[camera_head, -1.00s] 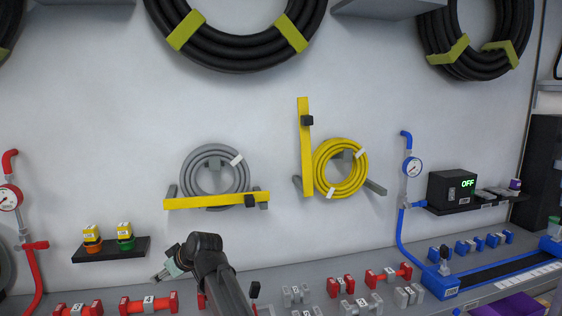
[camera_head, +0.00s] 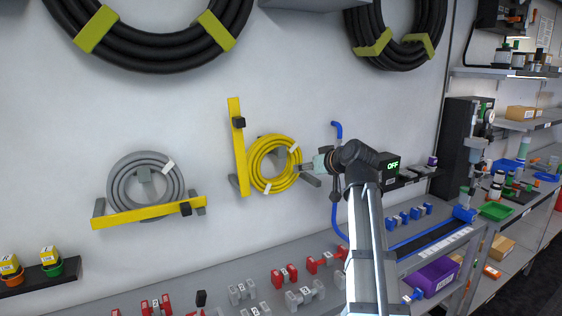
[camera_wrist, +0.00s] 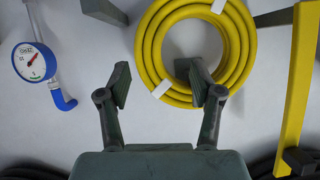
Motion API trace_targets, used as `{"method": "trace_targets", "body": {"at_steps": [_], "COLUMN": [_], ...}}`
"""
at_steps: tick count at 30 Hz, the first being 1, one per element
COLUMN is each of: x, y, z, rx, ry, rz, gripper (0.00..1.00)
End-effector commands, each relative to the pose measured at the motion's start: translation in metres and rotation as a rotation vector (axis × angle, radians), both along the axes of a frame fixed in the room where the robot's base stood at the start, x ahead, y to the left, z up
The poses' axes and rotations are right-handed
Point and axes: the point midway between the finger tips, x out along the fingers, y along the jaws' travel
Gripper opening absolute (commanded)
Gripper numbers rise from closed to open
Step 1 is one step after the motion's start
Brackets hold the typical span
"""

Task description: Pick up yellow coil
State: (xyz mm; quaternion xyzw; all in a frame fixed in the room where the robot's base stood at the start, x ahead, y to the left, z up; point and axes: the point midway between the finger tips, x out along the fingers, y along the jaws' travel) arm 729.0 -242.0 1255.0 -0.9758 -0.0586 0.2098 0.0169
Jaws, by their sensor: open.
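The yellow coil (camera_head: 260,168) hangs on a grey wall holder, beside an upright yellow bar (camera_head: 238,148). In the wrist view the coil (camera_wrist: 151,45) shows at upper middle, with white tags on it. My gripper (camera_head: 309,167) is just right of the coil in the head view. In the wrist view my gripper (camera_wrist: 160,84) is open, with nothing between its fingers. One finger overlaps the coil's ring in the picture, and the other is outside it over bare wall. I cannot tell whether a finger touches the coil.
A grey coil (camera_head: 125,188) hangs at left behind a level yellow bar (camera_head: 150,212). A gauge (camera_wrist: 34,62) with blue pipe is beside my gripper in the wrist view. Red and grey fittings (camera_head: 284,276) stand on the bench below. Grey holder arms (camera_wrist: 277,17) stick out near the coil.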

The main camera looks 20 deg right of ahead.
Motion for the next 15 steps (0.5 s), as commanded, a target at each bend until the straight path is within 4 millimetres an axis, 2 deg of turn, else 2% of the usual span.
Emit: {"method": "trace_targets", "body": {"at_steps": [1, 3, 7, 11, 15], "x": [-0.008, -0.017, -0.020, -0.007, 0.019], "y": [-0.009, -0.016, -0.020, -0.019, -0.016], "z": [0.017, 0.030, 0.040, 0.036, 0.026], "rx": [-0.018, -0.037, -0.053, -0.053, -0.052], "ry": [-0.014, -0.024, -0.034, -0.033, -0.032], "rz": [-0.003, -0.002, 0.000, 0.002, 0.003], "gripper": [0.65, 0.65, 0.65, 0.65, 0.65]}}
